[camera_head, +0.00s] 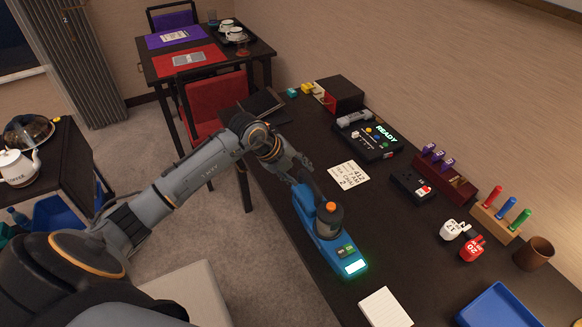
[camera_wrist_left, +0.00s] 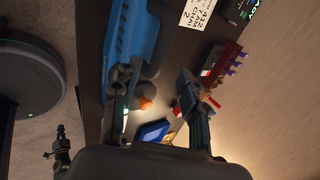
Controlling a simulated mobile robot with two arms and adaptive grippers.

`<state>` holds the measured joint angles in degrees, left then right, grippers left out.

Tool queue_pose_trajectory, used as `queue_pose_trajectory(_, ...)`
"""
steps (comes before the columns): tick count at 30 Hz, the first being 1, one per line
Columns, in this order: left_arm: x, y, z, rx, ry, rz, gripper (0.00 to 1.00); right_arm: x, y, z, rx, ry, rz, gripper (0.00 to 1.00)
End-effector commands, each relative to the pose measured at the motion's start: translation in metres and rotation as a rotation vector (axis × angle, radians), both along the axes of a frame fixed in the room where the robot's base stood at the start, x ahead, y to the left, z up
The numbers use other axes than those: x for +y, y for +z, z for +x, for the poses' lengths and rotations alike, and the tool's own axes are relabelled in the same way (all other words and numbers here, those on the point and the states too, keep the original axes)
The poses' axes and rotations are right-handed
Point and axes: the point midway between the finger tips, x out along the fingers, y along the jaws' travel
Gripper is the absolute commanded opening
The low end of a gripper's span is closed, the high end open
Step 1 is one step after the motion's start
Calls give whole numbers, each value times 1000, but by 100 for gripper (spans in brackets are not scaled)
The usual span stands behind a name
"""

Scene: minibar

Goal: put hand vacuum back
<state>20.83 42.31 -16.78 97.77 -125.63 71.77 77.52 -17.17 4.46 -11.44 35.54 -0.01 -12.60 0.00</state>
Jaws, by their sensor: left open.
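A long blue device (camera_head: 315,248), which looks like the hand vacuum on or with its base, lies along the near left edge of the dark counter. It has a dark cylinder with an orange top and a lit panel at its near end. Its blue body (camera_wrist_left: 133,42) also shows in the left wrist view. My left gripper (camera_head: 309,183) is over its far end. In the wrist view the fingers of this gripper (camera_wrist_left: 160,90) are apart, one overlapping the blue device. I cannot tell whether it touches. My right gripper is not in view.
On the counter (camera_head: 310,145) are a cream card (camera_head: 348,175), a black READY console (camera_head: 370,138), a dark red rack (camera_head: 445,180), a peg stand (camera_head: 495,222), a brown mug (camera_head: 535,255), a notepad (camera_head: 385,308) and a blue tray (camera_head: 500,306). A red chair (camera_head: 215,100) stands beyond.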

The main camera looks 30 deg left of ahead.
Motion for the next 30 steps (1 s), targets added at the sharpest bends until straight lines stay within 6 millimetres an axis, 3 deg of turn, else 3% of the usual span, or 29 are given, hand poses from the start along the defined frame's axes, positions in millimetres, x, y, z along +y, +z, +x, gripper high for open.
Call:
queue_pose_trajectory(9,13,36,-21,0,0,0,43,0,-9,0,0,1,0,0)
queue_pose_trajectory(30,13,39,-22,0,1,0,43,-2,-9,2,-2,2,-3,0)
